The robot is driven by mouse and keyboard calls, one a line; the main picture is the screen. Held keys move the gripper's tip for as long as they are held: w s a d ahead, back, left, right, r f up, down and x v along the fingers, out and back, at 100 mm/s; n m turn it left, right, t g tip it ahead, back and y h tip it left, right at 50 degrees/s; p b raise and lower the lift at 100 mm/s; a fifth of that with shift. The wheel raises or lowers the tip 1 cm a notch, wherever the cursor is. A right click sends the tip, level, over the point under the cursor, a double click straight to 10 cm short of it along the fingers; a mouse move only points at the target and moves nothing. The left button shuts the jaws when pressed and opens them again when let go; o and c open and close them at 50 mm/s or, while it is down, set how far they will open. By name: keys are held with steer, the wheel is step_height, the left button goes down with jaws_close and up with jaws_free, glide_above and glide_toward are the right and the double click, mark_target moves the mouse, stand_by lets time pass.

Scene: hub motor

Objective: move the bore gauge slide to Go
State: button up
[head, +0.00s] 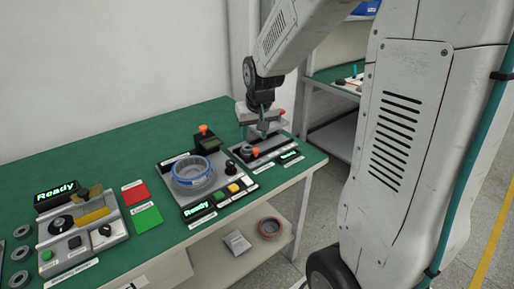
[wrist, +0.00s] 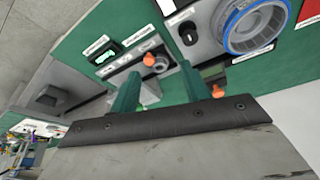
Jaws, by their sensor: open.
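The fixture at the right end of the bench (head: 270,155) has an orange knob (head: 257,151) beside a small grey ring; it looks like the bore gauge slide, but its labels are too small to read. In the wrist view the orange knob (wrist: 149,60) shows between and beyond my two green fingers. My gripper (head: 263,130) hangs over this fixture, pointing down. In the wrist view my gripper (wrist: 160,72) is open, its fingers well apart with nothing held. I cannot tell the slide's position, and the arm hides part of the fixture's back.
To the left stands a fixture with a blue-rimmed ring (head: 193,173) and an orange-topped black post (head: 204,130). Red (head: 135,192) and green (head: 147,218) pads lie further left, beside another station (head: 83,232). The fixture's lit display (head: 289,156) faces front.

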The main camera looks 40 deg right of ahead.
steer(key=m, duration=0.1)
glide_toward(256, 149)
steer(key=shift+t, duration=0.3)
steer(key=x, duration=0.8)
steer(key=shift+s+a+f, duration=0.1)
steer(key=shift+s+f, duration=0.15)
steer(key=shift+s, duration=0.05)
jaws_close()
